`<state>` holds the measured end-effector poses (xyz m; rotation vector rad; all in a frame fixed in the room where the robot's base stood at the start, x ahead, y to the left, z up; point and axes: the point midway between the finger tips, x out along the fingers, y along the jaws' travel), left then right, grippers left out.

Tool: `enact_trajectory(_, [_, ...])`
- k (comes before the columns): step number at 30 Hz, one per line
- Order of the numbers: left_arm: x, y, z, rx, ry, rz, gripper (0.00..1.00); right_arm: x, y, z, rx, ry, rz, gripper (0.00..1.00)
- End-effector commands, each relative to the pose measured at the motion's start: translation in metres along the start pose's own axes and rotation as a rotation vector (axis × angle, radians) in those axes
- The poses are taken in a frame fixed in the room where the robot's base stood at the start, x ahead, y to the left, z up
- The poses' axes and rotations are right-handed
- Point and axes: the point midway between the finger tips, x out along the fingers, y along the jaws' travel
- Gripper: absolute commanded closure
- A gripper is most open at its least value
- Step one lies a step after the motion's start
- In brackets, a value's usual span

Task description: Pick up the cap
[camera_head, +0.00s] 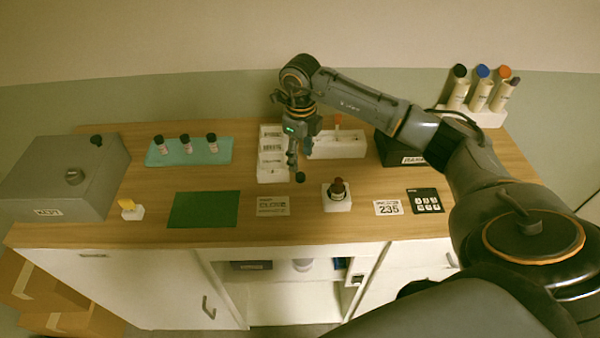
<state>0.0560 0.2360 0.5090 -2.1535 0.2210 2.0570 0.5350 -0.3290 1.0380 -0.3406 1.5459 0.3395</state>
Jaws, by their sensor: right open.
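A small dark round piece (300,177), which looks like the cap, sits in the middle of the wooden table. My right gripper (293,162) points down just above and slightly left of it, with its fingers open. The picture is too small to tell whether a fingertip touches the piece. A dark bottle (338,189) with a dark top stands in a white holder (338,204) to the right. My left gripper is out of view.
A white tray (270,150) lies behind the gripper. A teal rack (215,153) with 3 small bottles and a green mat (204,209) are to the left. A grey box (60,180) fills the left end. A white rack (478,115) with tubes stands at the back right.

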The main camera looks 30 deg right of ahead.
Motion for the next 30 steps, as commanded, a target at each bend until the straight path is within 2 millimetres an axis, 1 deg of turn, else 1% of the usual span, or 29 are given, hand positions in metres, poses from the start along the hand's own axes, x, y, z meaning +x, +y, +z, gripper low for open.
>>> enact_trajectory(2, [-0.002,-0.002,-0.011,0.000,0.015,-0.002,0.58,0.003,0.001,0.000,0.000,-0.001,0.001,0.47])
enact_trajectory(5, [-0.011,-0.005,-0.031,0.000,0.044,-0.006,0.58,0.010,0.003,-0.002,-0.001,0.003,0.003,0.47])
enact_trajectory(7, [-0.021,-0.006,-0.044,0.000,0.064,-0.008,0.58,0.019,0.005,-0.004,-0.001,0.004,0.004,0.47])
enact_trajectory(9, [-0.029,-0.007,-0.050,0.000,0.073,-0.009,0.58,0.029,0.007,-0.006,-0.001,0.004,0.004,0.47])
enact_trajectory(12, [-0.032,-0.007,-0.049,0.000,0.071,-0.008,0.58,0.044,0.007,-0.005,0.000,0.001,0.004,0.47])
enact_trajectory(15, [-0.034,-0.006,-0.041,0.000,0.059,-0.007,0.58,0.053,0.006,-0.005,0.000,-0.001,0.002,0.47])
enact_trajectory(18, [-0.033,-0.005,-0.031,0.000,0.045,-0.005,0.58,0.056,0.006,-0.005,-0.001,-0.002,0.002,0.47])
enact_trajectory(22, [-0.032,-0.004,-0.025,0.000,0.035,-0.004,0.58,0.056,0.006,-0.005,-0.001,-0.002,0.001,0.47])
enact_trajectory(23, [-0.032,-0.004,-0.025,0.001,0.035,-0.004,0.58,0.056,0.006,-0.005,-0.001,-0.002,0.001,0.52])
enact_trajectory(24, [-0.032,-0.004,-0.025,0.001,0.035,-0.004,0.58,0.056,0.006,-0.005,-0.001,-0.002,0.001,0.60])
enact_trajectory(26, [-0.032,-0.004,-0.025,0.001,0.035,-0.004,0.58,0.055,0.006,-0.005,-0.001,-0.002,0.001,0.71])
enact_trajectory(27, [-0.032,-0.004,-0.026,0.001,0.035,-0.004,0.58,0.055,0.006,-0.005,-0.001,-0.002,0.001,0.79])
enact_trajectory(28, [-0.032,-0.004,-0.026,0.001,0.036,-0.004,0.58,0.055,0.006,-0.005,-0.001,-0.002,0.001,0.84])
enact_trajectory(30, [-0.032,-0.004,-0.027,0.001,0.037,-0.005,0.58,0.055,0.006,-0.005,-0.001,-0.002,0.001,0.84])
